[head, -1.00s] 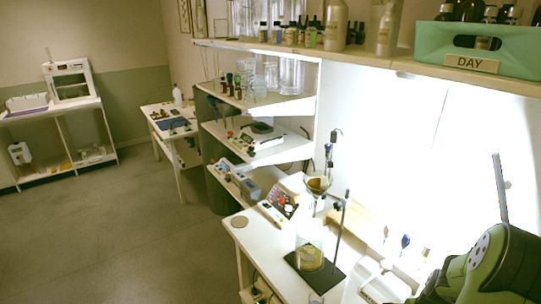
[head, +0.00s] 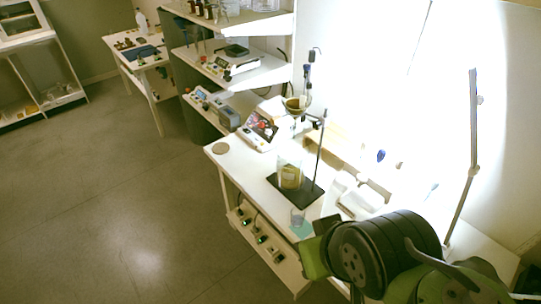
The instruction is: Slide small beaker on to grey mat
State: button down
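A small clear beaker (head: 298,216) stands near the front edge of the white bench in the head view, close to my arm. A teal patch shows just beside its base. A flat round grey-brown mat (head: 220,148) lies bare at the bench's far left corner, apart from the small beaker. A larger glass vessel with yellow liquid (head: 291,177) stands on a dark rectangular plate (head: 311,194) between them. My green and black arm fills the lower right. I cannot make out my gripper's fingers, so whether it touches anything is hidden.
A stand rod (head: 320,150) and a funnel (head: 296,104) rise around the large vessel. A device with a sloped panel (head: 262,132) stands behind the round mat. A white tray (head: 361,202) lies right of the plate. The bench's front-left strip looks clear.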

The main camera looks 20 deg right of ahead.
aim_at(298, 215)
jog(key=i+j+z, duration=0.25)
jog(key=i+j, duration=0.15)
jog(key=j, duration=0.25)
jog(key=i+j+z, duration=0.1)
jog(key=j, duration=0.25)
jog(key=i+j+z, duration=0.25)
jog(key=i+j, duration=0.15)
jog(key=j, duration=0.35)
